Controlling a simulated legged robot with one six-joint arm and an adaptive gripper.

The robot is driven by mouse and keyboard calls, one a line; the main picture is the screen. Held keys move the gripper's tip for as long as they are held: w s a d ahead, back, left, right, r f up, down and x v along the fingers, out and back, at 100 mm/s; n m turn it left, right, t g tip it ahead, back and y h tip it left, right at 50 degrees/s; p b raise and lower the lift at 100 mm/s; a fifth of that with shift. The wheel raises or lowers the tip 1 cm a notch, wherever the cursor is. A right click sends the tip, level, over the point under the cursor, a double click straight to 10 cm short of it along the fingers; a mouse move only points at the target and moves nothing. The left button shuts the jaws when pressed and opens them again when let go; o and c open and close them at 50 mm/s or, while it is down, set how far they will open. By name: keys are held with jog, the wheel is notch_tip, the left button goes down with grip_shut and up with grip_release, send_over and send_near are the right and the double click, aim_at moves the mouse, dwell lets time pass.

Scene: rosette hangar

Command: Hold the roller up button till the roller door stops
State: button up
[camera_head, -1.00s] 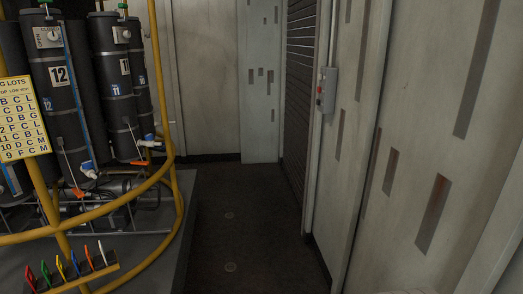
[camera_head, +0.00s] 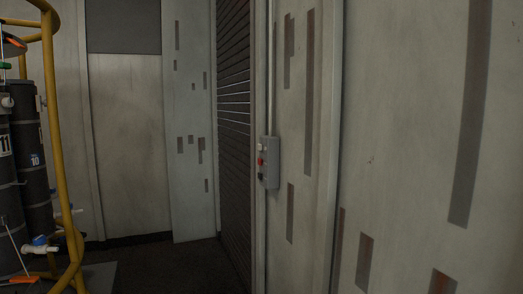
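A grey button box (camera_head: 270,163) is fixed to the wall panel at the right of the roller door, in the middle of the head view. On its left-hand face are a pale button (camera_head: 262,147) on top, a red button (camera_head: 261,161) in the middle and a dark button (camera_head: 261,176) below. I cannot read any labels. The dark slatted roller door (camera_head: 234,120) is seen at a steep angle and its slats reach down near the floor. My gripper is not in view.
A yellow rail frame (camera_head: 55,130) with black cylinders (camera_head: 32,150) stands at the left. Dark floor (camera_head: 185,265) lies clear before the roller door. Pale wall panels (camera_head: 400,130) fill the right side. A conduit (camera_head: 271,70) runs up from the box.

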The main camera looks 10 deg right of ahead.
jog(key=shift+d, duration=0.1)
dwell(0.3)
grip_shut()
dwell(1.2)
